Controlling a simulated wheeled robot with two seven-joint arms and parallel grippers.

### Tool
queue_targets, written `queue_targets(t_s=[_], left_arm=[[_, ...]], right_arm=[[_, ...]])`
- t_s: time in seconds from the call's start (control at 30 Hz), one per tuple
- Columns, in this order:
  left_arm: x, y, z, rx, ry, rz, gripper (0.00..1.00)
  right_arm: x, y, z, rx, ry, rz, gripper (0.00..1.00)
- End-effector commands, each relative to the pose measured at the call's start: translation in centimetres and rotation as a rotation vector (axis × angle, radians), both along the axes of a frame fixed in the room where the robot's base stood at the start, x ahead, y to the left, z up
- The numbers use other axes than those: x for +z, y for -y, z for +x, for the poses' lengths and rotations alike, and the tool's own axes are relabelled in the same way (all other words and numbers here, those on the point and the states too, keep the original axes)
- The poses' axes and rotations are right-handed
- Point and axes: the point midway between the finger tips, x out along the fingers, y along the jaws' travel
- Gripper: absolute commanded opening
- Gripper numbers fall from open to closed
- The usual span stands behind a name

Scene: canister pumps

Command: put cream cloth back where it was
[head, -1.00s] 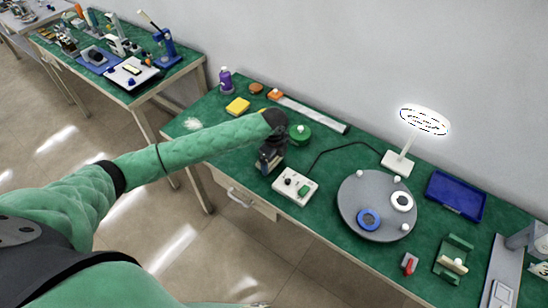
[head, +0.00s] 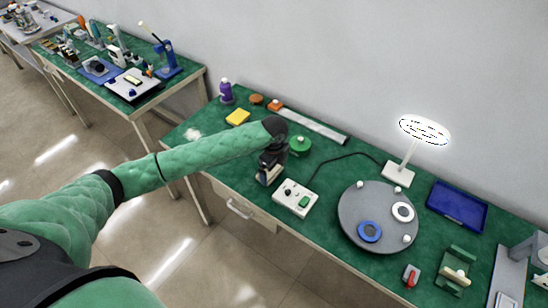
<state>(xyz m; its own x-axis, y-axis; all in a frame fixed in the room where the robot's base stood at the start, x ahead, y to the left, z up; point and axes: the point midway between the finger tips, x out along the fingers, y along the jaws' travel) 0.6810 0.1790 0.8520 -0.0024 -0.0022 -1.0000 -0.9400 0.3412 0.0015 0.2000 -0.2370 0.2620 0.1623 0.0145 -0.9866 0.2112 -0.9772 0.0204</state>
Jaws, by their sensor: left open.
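My left gripper (head: 267,174) points down over the front part of the green bench, just left of the white control box. It is dark and small here. Its jaws are open, and I see nothing clearly held in them. No other cloth is clear in this view. My right gripper is out of view.
The control box (head: 295,198), a green round part (head: 299,145) and a grey turntable (head: 350,220) stand near my left gripper. A lamp (head: 398,174) and blue tray (head: 457,204) are farther right.

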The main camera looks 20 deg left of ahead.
Motion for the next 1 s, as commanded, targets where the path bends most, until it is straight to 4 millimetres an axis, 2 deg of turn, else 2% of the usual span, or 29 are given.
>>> queue_targets(t_s=[0.03, 0.1, 0.33, 0.63, 1.0], left_arm=[[0.5, 0.0, 0.1, -0.001, 0.005, -0.001, 1.0], [1.8, 0.0, 0.1, -0.001, 0.004, -0.001, 1.0], [6.0, 0.0, 0.1, -0.001, 0.004, -0.001, 1.0], [9.6, 0.0, 0.1, 0.001, 0.002, -0.001, 1.0], [10.5, 0.0, 0.0, 0.0, 0.0, -0.001, 1.0]], right_arm=[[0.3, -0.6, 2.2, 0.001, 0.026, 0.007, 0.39], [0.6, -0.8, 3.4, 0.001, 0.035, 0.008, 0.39], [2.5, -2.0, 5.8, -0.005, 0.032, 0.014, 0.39], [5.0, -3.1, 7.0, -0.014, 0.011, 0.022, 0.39], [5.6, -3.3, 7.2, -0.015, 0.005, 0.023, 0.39]])
